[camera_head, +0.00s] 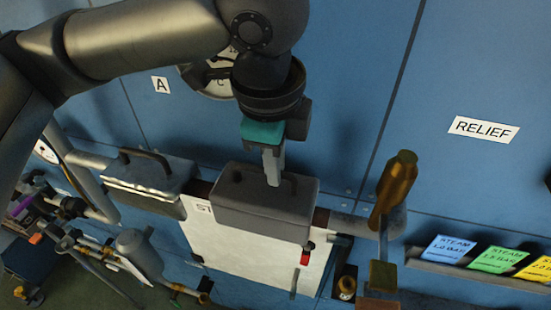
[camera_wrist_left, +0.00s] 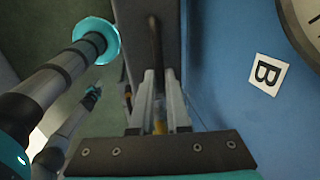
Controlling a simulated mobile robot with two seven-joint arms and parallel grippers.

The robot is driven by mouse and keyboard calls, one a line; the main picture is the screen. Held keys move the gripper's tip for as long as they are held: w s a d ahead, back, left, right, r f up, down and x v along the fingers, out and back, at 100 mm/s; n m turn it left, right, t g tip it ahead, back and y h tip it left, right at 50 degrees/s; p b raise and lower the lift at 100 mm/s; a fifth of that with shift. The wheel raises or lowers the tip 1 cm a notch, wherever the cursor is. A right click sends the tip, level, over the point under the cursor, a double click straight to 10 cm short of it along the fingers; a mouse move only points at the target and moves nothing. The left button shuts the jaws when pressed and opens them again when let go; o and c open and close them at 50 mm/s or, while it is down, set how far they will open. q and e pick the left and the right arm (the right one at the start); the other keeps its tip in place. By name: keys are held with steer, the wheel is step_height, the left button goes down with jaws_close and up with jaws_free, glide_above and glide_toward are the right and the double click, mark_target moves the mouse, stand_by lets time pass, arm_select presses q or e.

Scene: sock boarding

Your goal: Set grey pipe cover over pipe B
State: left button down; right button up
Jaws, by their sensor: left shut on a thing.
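The grey pipe cover (camera_head: 265,212) is a box with a dark handle on top. My left gripper (camera_head: 273,180) is shut on that handle, and the wrist view shows its fingers (camera_wrist_left: 158,90) along the handle (camera_wrist_left: 155,45). The cover sits in front of the blue wall over the line of a horizontal pipe, whose bare end (camera_head: 350,226) shows to its right. The cover hides the pipe behind it, so I cannot tell whether it rests on it. A label B (camera_wrist_left: 267,73) is on the wall in the wrist view. My right gripper is not in view.
Another grey cover (camera_head: 150,176) with a handle sits to the left, below label A (camera_head: 160,85). A white panel (camera_head: 250,262) hangs below. A brass-coloured valve (camera_head: 395,185) stands close on the right, before a shelf of coloured steam cards (camera_head: 447,250).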

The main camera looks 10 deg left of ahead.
arm_select(q)
steer(key=shift+f, duration=0.55)
steer(key=c, duration=0.8)
jaws_free()
steer(key=s+r, duration=0.1)
steer(key=r, duration=0.4)
steer(key=s+r, duration=0.1)
steer(key=r, duration=0.4)
steer(key=s+r, duration=0.1)
steer(key=r, duration=0.4)
